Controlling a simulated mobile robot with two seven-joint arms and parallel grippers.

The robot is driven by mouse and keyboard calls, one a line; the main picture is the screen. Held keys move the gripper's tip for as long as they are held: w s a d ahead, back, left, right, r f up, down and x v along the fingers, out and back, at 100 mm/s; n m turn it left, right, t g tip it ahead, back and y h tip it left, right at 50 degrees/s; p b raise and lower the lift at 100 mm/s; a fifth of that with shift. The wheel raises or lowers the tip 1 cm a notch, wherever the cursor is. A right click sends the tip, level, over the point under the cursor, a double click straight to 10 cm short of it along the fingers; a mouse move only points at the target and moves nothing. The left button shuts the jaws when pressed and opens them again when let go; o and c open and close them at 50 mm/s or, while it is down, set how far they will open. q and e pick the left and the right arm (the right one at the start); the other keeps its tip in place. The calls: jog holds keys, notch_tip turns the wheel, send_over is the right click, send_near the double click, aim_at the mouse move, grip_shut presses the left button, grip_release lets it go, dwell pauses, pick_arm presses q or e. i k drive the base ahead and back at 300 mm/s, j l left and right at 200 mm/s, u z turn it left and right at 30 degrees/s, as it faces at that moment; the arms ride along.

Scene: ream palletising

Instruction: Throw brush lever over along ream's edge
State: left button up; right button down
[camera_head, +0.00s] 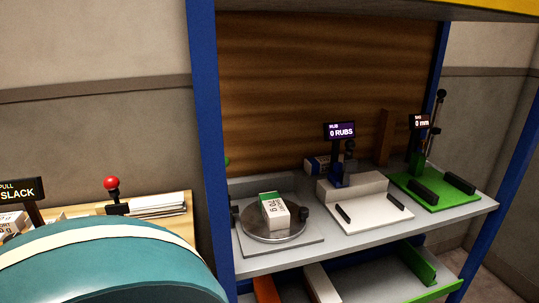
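A small ream (275,213) in white wrap with a green end and printed marks lies on a round grey turntable (258,233), between dark knobs at its sides. To its right is a white station (372,215) with two black guide strips and a sign reading "0 RUBS". A dark upright lever (349,153) with a rounded top stands behind that station, beside the sign post; it may be the brush lever. No ream lies on the station's white plate. Neither of my grippers is in view.
A green station (437,195) with a "0 mm" sign and a tall black-knobbed lever (438,110) stands at the shelf's right. A blue post (206,130) bounds the shelf. At left are a red-knobbed lever (111,184) and a "PULL SLACK" sign (20,192). A large teal rounded form hides the lower left.

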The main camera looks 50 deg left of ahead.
aim_at(235, 208)
jog(key=i+l+u, duration=0.3)
jog(key=i+l, duration=0.6)
jog(key=u, duration=1.75)
